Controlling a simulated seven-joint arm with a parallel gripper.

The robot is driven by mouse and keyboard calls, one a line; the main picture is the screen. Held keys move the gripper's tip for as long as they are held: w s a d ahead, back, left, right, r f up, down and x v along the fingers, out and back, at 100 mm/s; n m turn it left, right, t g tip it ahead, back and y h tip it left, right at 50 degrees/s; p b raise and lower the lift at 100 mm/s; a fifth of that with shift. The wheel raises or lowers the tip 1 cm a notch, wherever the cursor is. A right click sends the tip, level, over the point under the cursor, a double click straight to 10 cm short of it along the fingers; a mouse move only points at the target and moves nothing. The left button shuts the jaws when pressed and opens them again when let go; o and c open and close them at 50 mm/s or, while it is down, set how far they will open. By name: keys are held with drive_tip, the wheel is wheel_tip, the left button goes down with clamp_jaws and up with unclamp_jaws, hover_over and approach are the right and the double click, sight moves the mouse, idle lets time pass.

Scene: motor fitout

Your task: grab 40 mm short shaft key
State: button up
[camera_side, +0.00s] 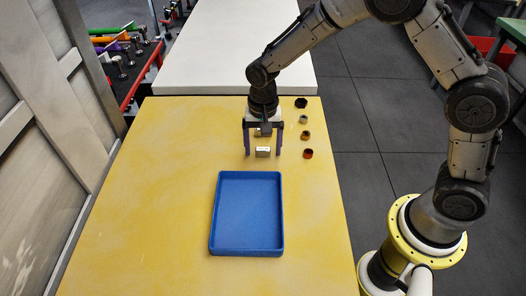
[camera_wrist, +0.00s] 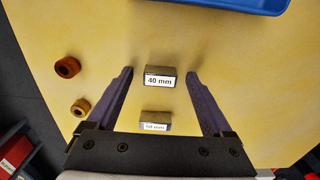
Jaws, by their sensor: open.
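The short shaft key labelled "40 mm" (camera_wrist: 160,79) is a small grey-brown block on the yellow table. In the side view it is the nearer block (camera_side: 262,152), just behind the blue tray. My gripper (camera_side: 262,154) is open and points down. In the wrist view, the fingers of my gripper (camera_wrist: 160,73) stand on either side of the 40 mm key, with a gap on each side. A second, similar key (camera_wrist: 155,123) lies behind it, nearer the gripper body in the wrist view; its label is too blurred to read. It is partly hidden in the side view.
An empty blue tray (camera_side: 247,250) lies in front of the keys. To their right, a column of small rings holds a reddish-brown ring (camera_side: 308,154), a tan ring (camera_side: 305,135) and a black piece (camera_side: 301,103). The table's left side is clear.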

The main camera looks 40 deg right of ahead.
clamp_jaws()
idle(0.4)
drive_tip(key=shift+r, duration=0.1)
